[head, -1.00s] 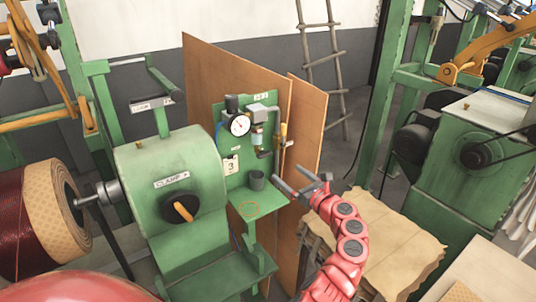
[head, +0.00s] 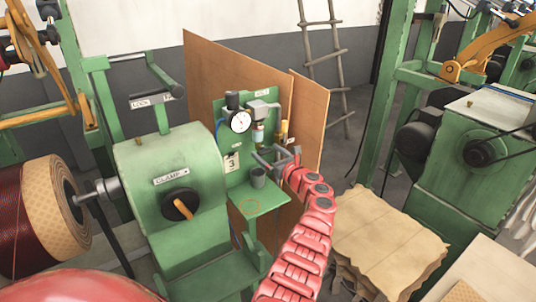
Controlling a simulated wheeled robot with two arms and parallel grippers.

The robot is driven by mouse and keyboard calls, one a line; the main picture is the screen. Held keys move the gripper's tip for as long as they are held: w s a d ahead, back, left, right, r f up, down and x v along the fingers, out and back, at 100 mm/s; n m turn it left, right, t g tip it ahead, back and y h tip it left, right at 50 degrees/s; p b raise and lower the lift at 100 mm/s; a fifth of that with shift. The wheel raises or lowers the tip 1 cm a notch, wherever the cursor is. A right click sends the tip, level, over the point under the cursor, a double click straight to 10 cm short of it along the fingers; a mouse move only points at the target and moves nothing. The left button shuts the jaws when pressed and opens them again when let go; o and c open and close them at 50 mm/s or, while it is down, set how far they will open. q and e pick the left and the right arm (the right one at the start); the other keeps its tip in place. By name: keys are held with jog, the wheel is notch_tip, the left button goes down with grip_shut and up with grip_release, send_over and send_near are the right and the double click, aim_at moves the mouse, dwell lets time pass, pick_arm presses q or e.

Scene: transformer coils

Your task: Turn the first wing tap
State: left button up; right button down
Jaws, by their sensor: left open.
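My left gripper (head: 262,158), on a red segmented arm, is open with its grey fingers pointing left. It is in front of the right part of the green gauge panel (head: 235,165), level with the fittings' lower end. The panel carries a round dial gauge (head: 240,122), a grey and clear fitting (head: 258,132) and a brass-coloured upright piece (head: 284,128) at its right edge. I cannot tell which small part is the first wing tap; the gripper hides some of the lower fittings. Nothing shows between the fingers. My right gripper is not in view.
A dark cup (head: 258,177) stands on the panel's small green shelf (head: 262,200), just below the gripper. The green clamp housing (head: 170,160) with an orange-handled knob (head: 182,207) is to the left. Brown boards (head: 307,110) stand behind. Stacked brown sheets (head: 390,235) lie to the right.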

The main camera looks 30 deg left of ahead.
pick_arm(q)
jog(key=c, duration=1.3)
jog(key=n+b, duration=1.2)
jog(key=b, duration=0.1)
jog(key=n+b, duration=0.5)
jog(key=b, duration=0.1)
jog(key=shift+s+a+f+n, duration=0.15)
jog(key=shift+s+f+n, duration=0.1)
jog(key=shift+f+n, duration=0.15)
